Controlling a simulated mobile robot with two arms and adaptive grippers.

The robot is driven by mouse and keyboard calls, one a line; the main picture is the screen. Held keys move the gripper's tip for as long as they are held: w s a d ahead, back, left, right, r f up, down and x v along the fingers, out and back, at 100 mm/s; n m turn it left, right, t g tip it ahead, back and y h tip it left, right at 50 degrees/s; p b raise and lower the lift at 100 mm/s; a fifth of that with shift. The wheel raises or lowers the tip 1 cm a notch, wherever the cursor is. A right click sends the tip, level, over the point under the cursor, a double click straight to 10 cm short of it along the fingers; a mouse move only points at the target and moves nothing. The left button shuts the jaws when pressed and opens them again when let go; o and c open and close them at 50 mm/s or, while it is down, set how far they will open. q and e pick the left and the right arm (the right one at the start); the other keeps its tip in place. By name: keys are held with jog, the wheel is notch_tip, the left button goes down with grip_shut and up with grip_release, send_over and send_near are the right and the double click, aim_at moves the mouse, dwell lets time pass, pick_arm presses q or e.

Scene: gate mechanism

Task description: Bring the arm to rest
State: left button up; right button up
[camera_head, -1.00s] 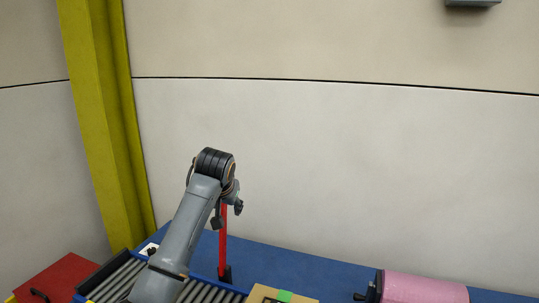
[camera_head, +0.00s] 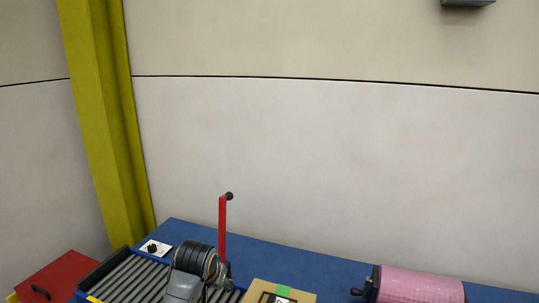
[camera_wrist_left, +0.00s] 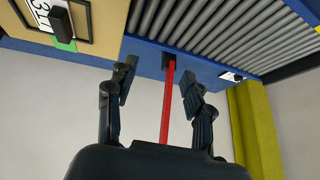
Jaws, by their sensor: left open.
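My left arm shows low in the head view, with its wrist in front of the roller conveyor (camera_head: 127,277). My left gripper (camera_head: 225,283) is partly hidden there, near the foot of an upright red lever (camera_head: 222,230) with a black knob. In the left wrist view my left gripper (camera_wrist_left: 162,88) is open, with its two fingers spread. The red lever (camera_wrist_left: 167,110) shows between the fingers in that view, running from a dark mount on the blue table. I cannot tell whether it touches a finger. My right gripper is in no view.
A blue table (camera_head: 310,267) holds the conveyor, a tan box (camera_head: 255,292) with green tape, a pink roll (camera_head: 415,285) with a dark crank and a small white dial plate (camera_head: 154,248). A red box (camera_head: 58,277) stands left. A yellow pillar (camera_head: 105,130) stands by the wall.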

pick_arm(q)
jog(key=s+a+f+g, duration=0.1)
jog(key=s+a+f, duration=0.1)
jog(key=s+f, duration=0.55)
jog(key=s+a+f+g, duration=0.15)
jog(key=s+f, duration=0.25)
jog(key=s, duration=0.7)
jog(key=s+a, duration=0.3)
jog(key=s, duration=1.8)
notch_tip(320, 180, down, 34)
jog(key=s+g+b, duration=0.1)
jog(key=g+b, duration=0.1)
jog(key=b, duration=0.5)
jog(key=s+a+f+b, duration=0.3)
jog(key=s+f+b, duration=0.1)
jog(key=s+f, duration=1.2)
notch_tip(320, 180, down, 4)
jog(key=shift+s+r+g, duration=0.1)
jog(key=shift+s+g, duration=0.05)
jog(key=shift+g, duration=0.3)
